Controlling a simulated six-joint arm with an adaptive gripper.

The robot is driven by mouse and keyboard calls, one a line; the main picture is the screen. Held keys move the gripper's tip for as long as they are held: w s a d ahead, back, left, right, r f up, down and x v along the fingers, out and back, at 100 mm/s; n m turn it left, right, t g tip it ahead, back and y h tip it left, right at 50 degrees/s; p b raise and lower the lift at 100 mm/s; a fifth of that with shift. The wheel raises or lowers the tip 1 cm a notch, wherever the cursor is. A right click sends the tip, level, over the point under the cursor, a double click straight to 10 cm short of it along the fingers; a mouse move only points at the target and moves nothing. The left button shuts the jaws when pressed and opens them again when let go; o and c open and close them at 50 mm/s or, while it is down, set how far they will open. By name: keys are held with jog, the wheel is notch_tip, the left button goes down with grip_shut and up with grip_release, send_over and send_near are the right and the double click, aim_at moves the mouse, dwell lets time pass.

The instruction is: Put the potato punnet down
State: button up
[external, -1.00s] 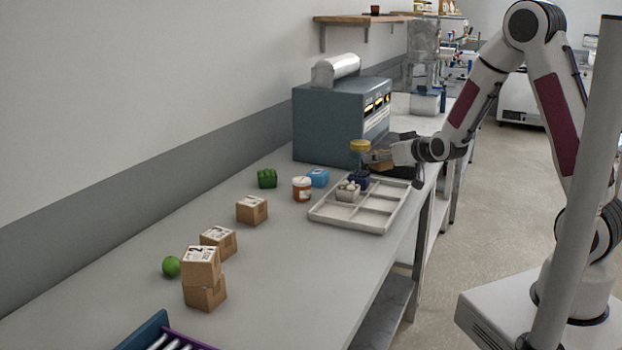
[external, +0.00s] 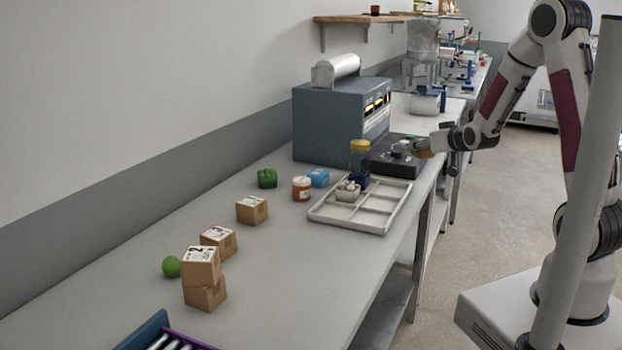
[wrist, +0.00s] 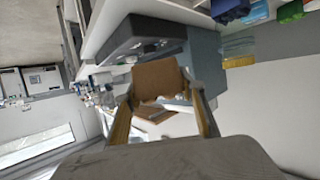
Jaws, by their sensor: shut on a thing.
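My gripper (external: 424,150) is at the right of the bench, beside the dark flat-topped unit (external: 388,168). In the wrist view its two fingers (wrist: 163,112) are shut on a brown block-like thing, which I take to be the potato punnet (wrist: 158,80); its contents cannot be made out. It is held in the air. The grey compartment tray (external: 345,220) lies on the bench to the left of the gripper. A punnet of pale round items (external: 348,190) and a dark blue punnet (external: 358,181) are at its back left.
A blue-grey machine (external: 325,125) stands behind the tray. A yellow-lidded jar (external: 359,150), an orange jar (external: 302,189), a blue box (external: 318,178) and a green punnet (external: 267,178) stand nearby. Several cartons (external: 252,210) stand at the left. The tray's front and right compartments look empty.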

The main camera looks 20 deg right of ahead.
jog(key=shift+a, duration=0.15)
jog(key=s+a+f+n+g+y, duration=0.1)
jog(key=s+a+n+y, duration=0.2)
jog(key=a, duration=1.2)
jog(key=s+a+n+g+y, duration=0.1)
jog(key=s+a+n+y, duration=0.15)
jog(key=a, duration=1.35)
jog(key=s+a+n+g+y, duration=0.1)
jog(key=s+a+y, duration=0.1)
jog(key=s+a, duration=0.7)
jog(key=s+a+n+g+y, duration=0.1)
jog(key=s+a+n+y, duration=0.1)
jog(key=s+a, duration=0.8)
jog(key=a, duration=0.7)
jog(key=shift+s+a+r, duration=0.2)
jog(key=shift+r, duration=0.05)
jog(key=shift+f+n, duration=0.15)
jog(key=shift+n, duration=0.1)
jog(key=shift+f, duration=3)
